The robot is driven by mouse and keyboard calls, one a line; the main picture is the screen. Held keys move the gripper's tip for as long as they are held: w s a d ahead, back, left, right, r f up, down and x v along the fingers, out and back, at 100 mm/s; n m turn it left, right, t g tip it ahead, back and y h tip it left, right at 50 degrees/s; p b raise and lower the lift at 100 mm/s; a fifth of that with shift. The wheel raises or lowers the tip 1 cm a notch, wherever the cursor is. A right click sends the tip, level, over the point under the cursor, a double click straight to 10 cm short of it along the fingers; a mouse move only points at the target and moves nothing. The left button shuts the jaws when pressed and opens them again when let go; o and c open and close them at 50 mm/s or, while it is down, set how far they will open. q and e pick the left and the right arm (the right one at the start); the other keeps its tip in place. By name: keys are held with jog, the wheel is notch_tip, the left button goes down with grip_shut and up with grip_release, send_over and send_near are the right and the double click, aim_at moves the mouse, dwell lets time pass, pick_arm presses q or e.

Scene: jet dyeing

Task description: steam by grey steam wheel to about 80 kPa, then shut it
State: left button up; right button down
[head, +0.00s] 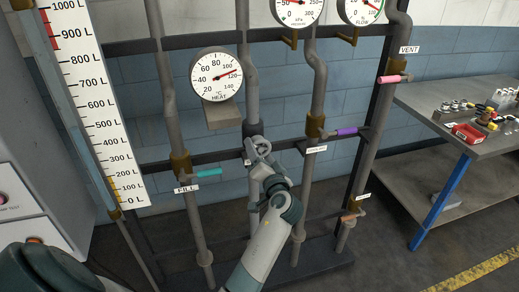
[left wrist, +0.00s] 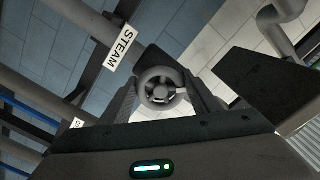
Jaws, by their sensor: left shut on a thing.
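The grey steam wheel (head: 261,145) is on the middle pipe of the rack, below the heat gauge. My left gripper (head: 259,158) is at it. In the left wrist view the wheel (left wrist: 160,91) sits between the two fingers, which are shut on its rim, and a STEAM label (left wrist: 121,46) hangs beside it. The pressure gauge (head: 297,10), marked kPa, is cut off by the top edge; its red needle points up and left, but I cannot read the value exactly. My right gripper is not in view.
The heat gauge (head: 217,75) is just above my gripper. A teal FILL handle (head: 208,172) is to the left, a purple handle (head: 346,131) to the right, and a pink VENT handle (head: 392,79) farther right. A workbench (head: 440,150) stands at the right.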

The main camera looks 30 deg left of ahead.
pick_arm(q)
jog(key=m, duration=0.1)
jog(key=m+p, duration=0.1)
jog(key=shift+r+m, duration=0.35)
jog(key=shift+m, duration=0.05)
jog(key=shift+a+m+p, duration=0.1)
jog(key=shift+m+p, duration=0.65)
jog(key=shift+m, duration=0.15)
jog(key=m+p, duration=0.1)
jog(key=m, duration=0.2)
jog(key=shift+r+p, duration=0.1)
jog(key=shift+p, duration=0.3)
jog(key=shift+m, duration=0.5)
jog(key=shift+p, duration=0.35)
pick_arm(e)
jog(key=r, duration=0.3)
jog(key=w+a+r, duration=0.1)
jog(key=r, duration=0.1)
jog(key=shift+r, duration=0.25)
pick_arm(q)
jog(key=shift+m, duration=0.3)
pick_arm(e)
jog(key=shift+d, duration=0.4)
pick_arm(q)
jog(key=o, duration=0.9)
jog(key=shift+o, duration=0.7)
jog(key=shift+f, duration=0.2)
